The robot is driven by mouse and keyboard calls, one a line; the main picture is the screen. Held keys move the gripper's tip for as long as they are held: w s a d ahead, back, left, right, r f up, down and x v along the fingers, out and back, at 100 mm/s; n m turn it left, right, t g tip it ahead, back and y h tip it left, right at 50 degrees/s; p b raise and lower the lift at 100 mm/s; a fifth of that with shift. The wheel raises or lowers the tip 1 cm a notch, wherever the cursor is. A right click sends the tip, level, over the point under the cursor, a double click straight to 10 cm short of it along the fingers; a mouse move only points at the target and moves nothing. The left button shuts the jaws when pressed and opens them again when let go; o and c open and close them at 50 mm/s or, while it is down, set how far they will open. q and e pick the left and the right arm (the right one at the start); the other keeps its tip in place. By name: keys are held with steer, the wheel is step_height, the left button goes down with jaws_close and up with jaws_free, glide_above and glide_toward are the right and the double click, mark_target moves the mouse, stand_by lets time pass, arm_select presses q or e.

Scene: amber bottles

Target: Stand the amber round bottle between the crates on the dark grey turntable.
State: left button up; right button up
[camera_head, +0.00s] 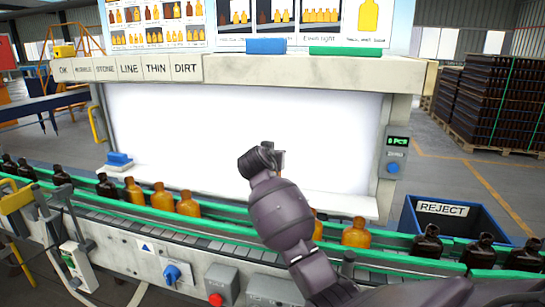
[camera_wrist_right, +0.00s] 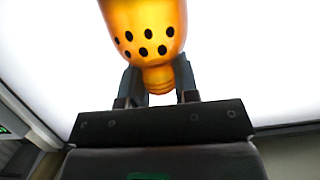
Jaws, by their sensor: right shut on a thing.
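My right gripper (camera_wrist_right: 157,82) is shut on the neck of an amber round bottle (camera_wrist_right: 145,22). In the right wrist view the bottle's neck points towards my gripper and its body reaches past the top edge. Several dark spots show on its body. In the head view my right gripper (camera_head: 262,157) is raised in front of the bright white panel (camera_head: 190,125), and my own arm hides nearly all of the bottle. My left gripper is in neither view. I see no dark grey turntable.
A conveyor with green rails (camera_head: 110,207) crosses the front. It carries amber bottles (camera_head: 161,197) and dark bottles (camera_head: 427,244). A blue reject bin (camera_head: 452,221) stands at the right. Dark stacks (camera_head: 505,95) stand behind it. A ledge (camera_head: 325,200) runs under the panel.

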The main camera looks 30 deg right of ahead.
steer(key=o, duration=1)
steer(key=shift+c, duration=0.2)
steer(key=shift+r, duration=0.1)
steer(key=b+v, duration=0.1)
steer(key=v, duration=1.1)
